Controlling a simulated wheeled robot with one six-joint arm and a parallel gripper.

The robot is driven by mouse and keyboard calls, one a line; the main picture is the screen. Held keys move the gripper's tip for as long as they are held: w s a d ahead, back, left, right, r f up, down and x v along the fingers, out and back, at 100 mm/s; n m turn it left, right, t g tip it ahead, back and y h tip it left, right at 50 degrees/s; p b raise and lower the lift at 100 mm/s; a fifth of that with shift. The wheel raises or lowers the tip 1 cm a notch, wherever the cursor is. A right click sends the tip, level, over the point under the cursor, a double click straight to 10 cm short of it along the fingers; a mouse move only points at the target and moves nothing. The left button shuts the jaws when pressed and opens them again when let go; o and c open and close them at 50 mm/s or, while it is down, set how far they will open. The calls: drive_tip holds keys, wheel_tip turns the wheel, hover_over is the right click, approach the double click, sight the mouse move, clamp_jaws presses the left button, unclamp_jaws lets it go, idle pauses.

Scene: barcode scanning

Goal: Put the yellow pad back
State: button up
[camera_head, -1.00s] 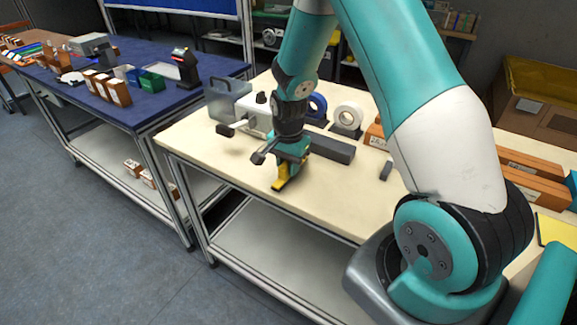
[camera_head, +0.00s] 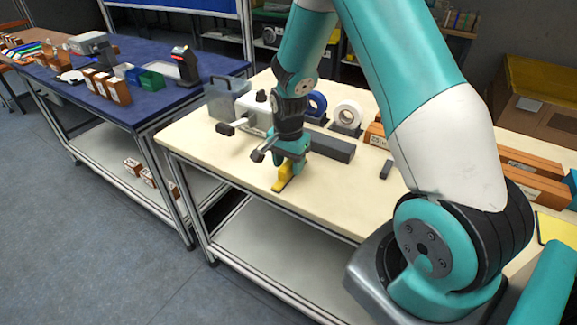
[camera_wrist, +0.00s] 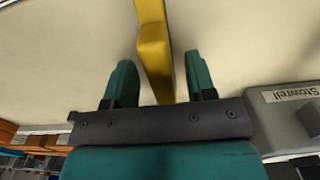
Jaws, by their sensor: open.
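A narrow yellow object (camera_head: 283,178) stands on the cream table near its front edge, under my gripper (camera_head: 289,162). In the wrist view the yellow object (camera_wrist: 153,50) lies between my two teal fingers (camera_wrist: 162,78), with a gap on each side. The fingers are open and do not grip it. Its upper end is partly hidden by the gripper in the head view. A flat yellow pad (camera_head: 556,229) lies at the right edge of the head view, partly cut off; which of the two is the task's pad I cannot tell.
Behind my gripper are a grey block (camera_head: 331,147), a white tape roll (camera_head: 348,115), a blue roll (camera_head: 317,104) and a grey-white device (camera_head: 252,112). Brown boxes (camera_head: 530,180) stand on the right. The cream table (camera_head: 225,165) is clear left of the gripper.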

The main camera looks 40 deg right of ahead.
sight(288, 163)
wheel_tip(288, 163, up, 11)
drive_tip(key=b, duration=0.1)
drive_tip(key=s+a+r+n+y, duration=0.1)
drive_tip(key=s+a+r+n, duration=0.35)
drive_tip(key=a, duration=0.25)
drive_tip(key=s+a+r+n+y, duration=0.1)
drive_tip(key=s+a+r+n, duration=0.25)
drive_tip(key=a+n, duration=0.3)
drive_tip(key=s+a+r+n+y, duration=0.1)
drive_tip(key=s+a+n, duration=0.3)
drive_tip(key=s, duration=0.3)
drive_tip(key=s+a+r+n+y, duration=0.1)
drive_tip(key=s+a+r+n, duration=0.1)
drive_tip(key=s+a+n, duration=0.2)
drive_tip(key=s+n, duration=0.2)
drive_tip(key=s, duration=0.1)
drive_tip(key=shift+a, duration=0.2)
